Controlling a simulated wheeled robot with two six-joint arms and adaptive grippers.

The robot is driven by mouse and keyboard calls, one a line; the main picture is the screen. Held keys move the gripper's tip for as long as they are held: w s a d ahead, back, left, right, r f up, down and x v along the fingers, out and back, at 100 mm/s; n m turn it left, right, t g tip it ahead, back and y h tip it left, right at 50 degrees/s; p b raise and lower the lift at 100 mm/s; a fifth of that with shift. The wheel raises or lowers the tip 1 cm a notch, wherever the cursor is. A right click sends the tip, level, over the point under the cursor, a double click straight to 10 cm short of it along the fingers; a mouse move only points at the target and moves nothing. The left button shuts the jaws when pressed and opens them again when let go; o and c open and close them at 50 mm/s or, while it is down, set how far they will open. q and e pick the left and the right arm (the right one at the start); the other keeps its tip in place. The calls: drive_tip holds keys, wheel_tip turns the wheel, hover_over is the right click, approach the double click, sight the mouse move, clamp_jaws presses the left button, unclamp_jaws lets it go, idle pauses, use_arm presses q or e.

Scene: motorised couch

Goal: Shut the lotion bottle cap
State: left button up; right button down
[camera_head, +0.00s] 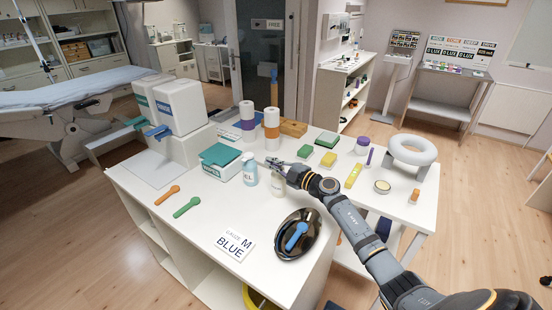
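A small cream bottle (278,187), probably the lotion bottle, stands upright on the white counter (150,186). My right gripper (272,164) is at the top of this bottle and covers its cap, so I cannot see whether the cap is open or shut. It is too small to tell whether the fingers are open or touch the cap. A pale blue bottle (250,172) with dark lettering stands just left of the cream one. My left gripper is not in view.
A black bowl (285,244) with a blue scoop stands in front. A teal-lidded box (221,160) and purple and orange-banded rolls (271,128) are behind and left. Orange and green scoops lie left near a "BLUE" card (232,246). A white ring stand (411,151) is right.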

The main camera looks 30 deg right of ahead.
drive_tip(key=shift+s+a+f+n+b, duration=0.15)
drive_tip(key=shift+f+n+b, duration=0.25)
drive_tip(key=shift+n, duration=0.65)
drive_tip(key=shift+w+a+f+n+b, duration=0.15)
drive_tip(key=shift+f+n+b, duration=0.15)
drive_tip(key=shift+f+n, duration=0.5)
drive_tip(key=shift+s+a+f+n+b, duration=0.2)
drive_tip(key=shift+n+b, duration=0.15)
drive_tip(key=shift+n, duration=0.9)
drive_tip(key=c, duration=2.1)
unclamp_jaws()
drive_tip(key=shift+d, duration=0.1)
drive_tip(key=o, duration=0.5)
drive_tip(key=shift+o, duration=0.2)
drive_tip(key=v, duration=0.7)
drive_tip(key=shift+s, duration=0.4)
